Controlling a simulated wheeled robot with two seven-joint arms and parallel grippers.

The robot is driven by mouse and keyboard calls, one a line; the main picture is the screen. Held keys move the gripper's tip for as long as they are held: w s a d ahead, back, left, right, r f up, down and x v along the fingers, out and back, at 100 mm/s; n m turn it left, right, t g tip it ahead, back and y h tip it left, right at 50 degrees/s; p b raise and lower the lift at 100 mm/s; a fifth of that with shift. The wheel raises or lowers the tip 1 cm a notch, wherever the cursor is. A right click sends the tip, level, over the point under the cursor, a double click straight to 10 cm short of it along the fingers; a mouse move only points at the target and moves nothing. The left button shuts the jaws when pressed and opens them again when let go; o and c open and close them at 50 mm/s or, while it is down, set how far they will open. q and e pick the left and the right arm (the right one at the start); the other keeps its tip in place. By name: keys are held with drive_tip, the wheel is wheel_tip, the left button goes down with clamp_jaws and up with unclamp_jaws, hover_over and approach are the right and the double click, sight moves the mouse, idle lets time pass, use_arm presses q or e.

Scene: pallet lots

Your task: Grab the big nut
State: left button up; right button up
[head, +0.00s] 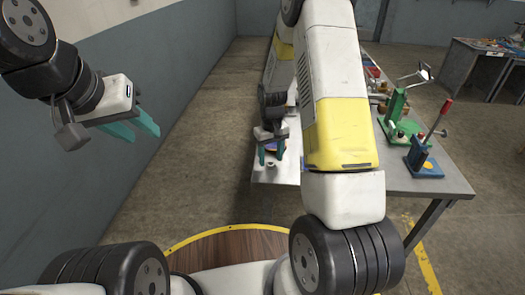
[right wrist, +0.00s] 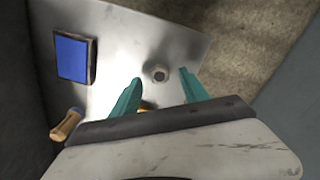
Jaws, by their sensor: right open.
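A grey metal nut (right wrist: 160,73) lies on the light metal table top (right wrist: 190,35) in the right wrist view. In the head view it looks like a small grey piece (head: 271,163) near the table's left end. My right gripper (right wrist: 168,85) is open, its teal fingers on either side of the nut's line. The nut shows just past the fingertips, and nothing is held. In the head view my right gripper (head: 270,150) hangs above that table end. My left gripper (head: 143,130) is raised at the left, open and empty, away from the table.
A blue square piece (right wrist: 75,58) and a tool with a wooden handle (right wrist: 67,125) lie left of the nut. A small yellow item (right wrist: 147,105) shows partly between my fingers. Green (head: 398,122) and blue (head: 423,160) devices stand farther right on the table.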

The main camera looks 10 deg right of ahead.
wheel_tip(320, 180, down, 2)
drive_tip(key=shift+f, duration=0.1)
clamp_jaws()
idle(0.4)
